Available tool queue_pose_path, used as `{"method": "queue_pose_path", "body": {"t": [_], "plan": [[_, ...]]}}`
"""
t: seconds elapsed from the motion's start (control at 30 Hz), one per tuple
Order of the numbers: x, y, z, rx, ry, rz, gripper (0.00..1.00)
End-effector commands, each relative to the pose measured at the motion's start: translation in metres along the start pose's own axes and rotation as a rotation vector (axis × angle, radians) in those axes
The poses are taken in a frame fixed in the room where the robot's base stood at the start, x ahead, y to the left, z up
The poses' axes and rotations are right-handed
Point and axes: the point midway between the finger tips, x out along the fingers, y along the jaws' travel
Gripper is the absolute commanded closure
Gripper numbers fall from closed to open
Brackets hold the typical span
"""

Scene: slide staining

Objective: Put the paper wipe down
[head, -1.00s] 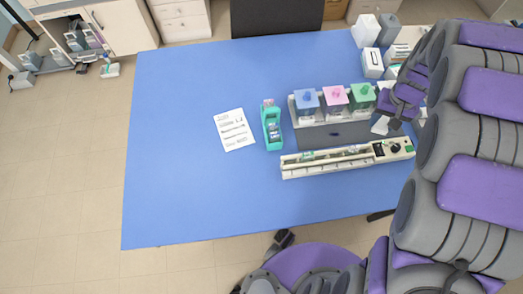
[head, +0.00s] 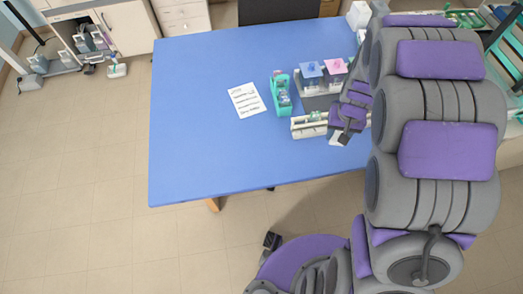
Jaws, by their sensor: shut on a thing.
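My gripper (head: 342,135) hangs at the right side of the blue table, shut on a small white paper wipe (head: 336,140). Only a bit of the wipe shows beside the fingertips. The gripper and wipe are at the right of the visible part of the long cream staining tray (head: 306,130) and cover part of it. I cannot tell whether the wipe touches anything below. My arm hides the tray's right end and the area behind it.
Jars with a blue lid (head: 312,68) and a pink lid (head: 336,67) stand behind the tray. A teal holder (head: 282,94) and a written white sheet (head: 246,100) lie to the left. The blue table top (head: 200,130) is clear at left and front.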

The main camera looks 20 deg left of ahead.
Motion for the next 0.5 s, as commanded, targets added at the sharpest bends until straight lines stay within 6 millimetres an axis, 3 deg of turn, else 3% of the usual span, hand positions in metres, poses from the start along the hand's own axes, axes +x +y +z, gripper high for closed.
{"method": "queue_pose_path", "body": {"t": [0.03,0.2,0.5], "plan": [[0.004,-0.016,0.013,-0.041,-0.004,0.000,0.88],[0.021,-0.057,0.057,-0.164,-0.008,0.001,0.88],[0.035,-0.095,0.120,-0.325,-0.006,-0.005,0.88]]}}
